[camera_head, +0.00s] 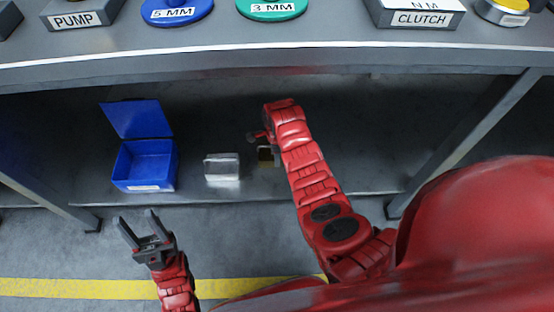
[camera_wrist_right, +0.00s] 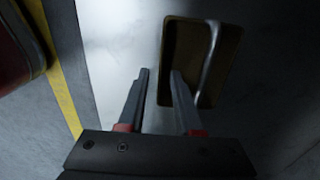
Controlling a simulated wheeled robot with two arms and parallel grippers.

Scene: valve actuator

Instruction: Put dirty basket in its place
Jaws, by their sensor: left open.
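My left gripper (camera_head: 138,218) is open and empty in front of the shelf.
The tabletop edge (camera_head: 300,58) overhangs, and table legs (camera_head: 460,145) stand at the sides.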

